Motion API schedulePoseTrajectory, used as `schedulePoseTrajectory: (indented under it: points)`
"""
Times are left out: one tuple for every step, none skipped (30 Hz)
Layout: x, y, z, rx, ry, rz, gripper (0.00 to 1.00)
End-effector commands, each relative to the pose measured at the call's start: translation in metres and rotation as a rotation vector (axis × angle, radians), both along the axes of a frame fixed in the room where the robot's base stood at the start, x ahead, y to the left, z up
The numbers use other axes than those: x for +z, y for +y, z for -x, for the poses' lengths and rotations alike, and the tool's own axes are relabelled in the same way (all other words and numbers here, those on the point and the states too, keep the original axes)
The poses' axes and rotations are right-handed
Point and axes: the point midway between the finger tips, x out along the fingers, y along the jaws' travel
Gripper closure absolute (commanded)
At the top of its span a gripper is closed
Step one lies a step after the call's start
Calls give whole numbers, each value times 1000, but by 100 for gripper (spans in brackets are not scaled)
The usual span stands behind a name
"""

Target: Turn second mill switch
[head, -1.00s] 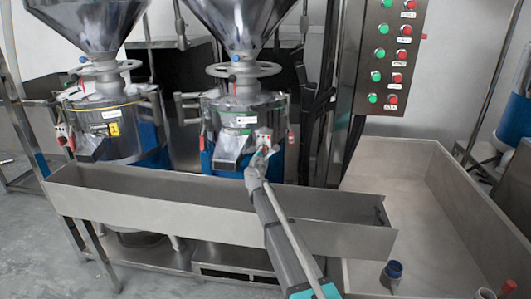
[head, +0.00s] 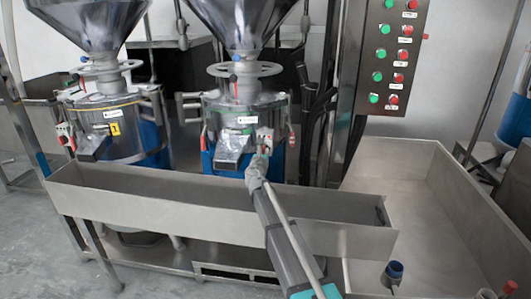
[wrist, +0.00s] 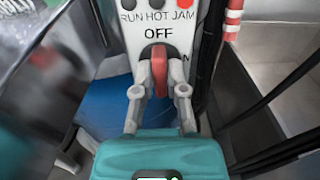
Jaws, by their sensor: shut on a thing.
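The second mill (head: 242,112) stands in the middle of the head view, with a small white switch box (head: 265,136) on its front right. In the wrist view the switch box's panel (wrist: 133,32) reads RUN HOT JAM and OFF, with an N showing to the right, the rest of that word hidden. The red switch knob (wrist: 160,62) stands roughly upright below OFF. My gripper (wrist: 160,75) is shut on the knob, one grey finger on each side. In the head view my gripper (head: 259,163) is at the switch box, and the knob is largely hidden there.
A long steel trough (head: 150,203) runs in front of the mills, below my arm. The first mill (head: 108,125) stands at left. A button panel (head: 389,58) hangs at upper right, above a wide steel tray (head: 400,162). Dark hoses run right of the second mill.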

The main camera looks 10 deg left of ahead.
Motion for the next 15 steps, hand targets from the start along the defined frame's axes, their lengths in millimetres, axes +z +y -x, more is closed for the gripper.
schedulePoseTrajectory:
  points:
    - [-1, 2, 1, 5, 1, 3, 100]
    - [-1, 2, 1, 5, 1, 4, 100]
    - [-1, 2, 1, 4, 1, 6, 100]
    - [-1, 2, 1, 4, 1, 6, 100]
    - [-1, 2, 1, 4, 1, 7, 100]
    - [-1, 1, 1, 4, 1, 7, 100]
    - [-1, 1, 1, 3, 1, 6, 100]
    - [-1, 1, 1, 3, 1, 6, 100]
    - [-1, 1, 1, 3, 1, 6, 100]
    - [-1, 1, 1, 3, 1, 6, 100]
    - [-1, 1, 1, 3, 1, 6, 100]
    - [-1, 1, 1, 3, 1, 6, 100]
    - [-1, 1, 1, 2, 1, 6, 77]
    - [-1, 1, 1, 2, 1, 6, 72]
    - [-1, 0, 1, 2, 1, 6, 64]
